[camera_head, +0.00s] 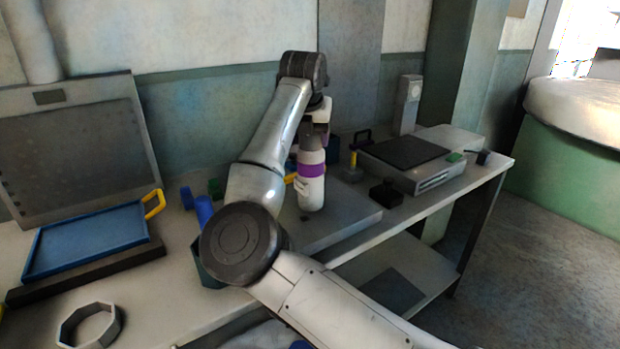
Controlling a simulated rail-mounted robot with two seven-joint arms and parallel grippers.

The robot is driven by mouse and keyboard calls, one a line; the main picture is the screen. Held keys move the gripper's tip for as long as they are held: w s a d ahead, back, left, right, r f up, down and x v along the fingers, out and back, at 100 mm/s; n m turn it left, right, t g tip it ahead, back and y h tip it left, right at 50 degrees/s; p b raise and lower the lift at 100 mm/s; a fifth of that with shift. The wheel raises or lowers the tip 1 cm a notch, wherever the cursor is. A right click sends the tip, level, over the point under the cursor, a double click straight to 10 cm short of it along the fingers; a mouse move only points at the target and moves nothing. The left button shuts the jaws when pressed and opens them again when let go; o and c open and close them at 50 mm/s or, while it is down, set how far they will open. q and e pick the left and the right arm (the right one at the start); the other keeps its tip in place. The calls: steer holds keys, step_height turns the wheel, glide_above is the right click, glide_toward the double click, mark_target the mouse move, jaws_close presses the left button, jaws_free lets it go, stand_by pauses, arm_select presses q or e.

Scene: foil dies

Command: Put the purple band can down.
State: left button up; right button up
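The purple band can (312,185) is a pale, upright cylinder with a purple band around its middle and a narrower grey top. It is over the grey slab on the bench, right of my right arm's forearm. My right gripper (314,138) points down from above and is at the can's top, with a dark finger on the right side; it appears shut on the can. I cannot tell whether the can's base touches the slab (345,218). My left gripper is not in view.
A blue tray (88,243) with a yellow handle is on the left, near an octagonal ring (90,326). Blue cylinders (204,209) stand behind my arm. A grey machine (410,160) and a small black block (386,194) are right of the can. The slab's right front is clear.

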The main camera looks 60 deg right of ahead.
jaws_close()
stand_by(0.3)
step_height(320, 180, up, 9)
steer(key=p, duration=0.4)
steer(key=shift+f, duration=0.15)
steer(key=shift+r+p, duration=0.5)
steer(key=shift+r, duration=0.1)
steer(key=shift+o, duration=2.3)
jaws_free()
steer(key=shift+r, duration=0.1)
